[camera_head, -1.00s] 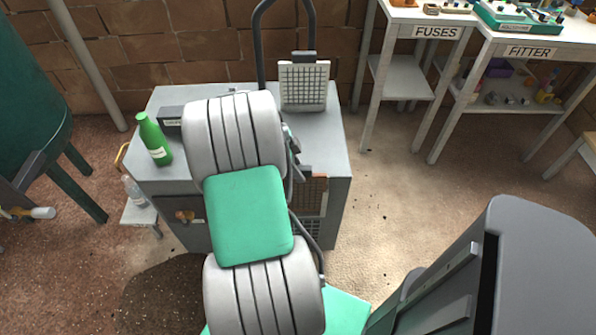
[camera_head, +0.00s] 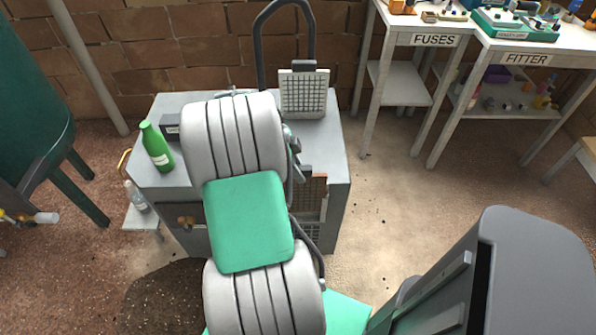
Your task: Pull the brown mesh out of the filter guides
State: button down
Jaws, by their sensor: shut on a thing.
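The brown mesh (camera_head: 315,192) is a framed panel at the right front of the grey cabinet (camera_head: 334,160). It stands upright, and its top edge is near the cabinet's top front edge. My gripper (camera_head: 300,172) is at the mesh's upper left, mostly hidden behind my own arm, and is shut on the mesh. The fingertips are not clearly visible. The filter guides are largely hidden, with a pale strip (camera_head: 310,216) and a grey grille (camera_head: 312,232) showing below the mesh.
A white-framed mesh panel (camera_head: 304,97) stands at the back of the cabinet top by a dark hooped pipe (camera_head: 258,50). A green bottle (camera_head: 156,146) stands at the left of the top. A clear bottle (camera_head: 136,196) is on a low side shelf.

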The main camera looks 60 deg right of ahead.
notch_tip(320, 180, up, 12)
jog(key=p, duration=0.7)
dwell(2.3)
jog(key=shift+r, duration=0.15)
jog(key=shift+r+p, duration=1)
jog(key=shift+r, duration=0.4)
jog(key=shift+w, duration=0.1)
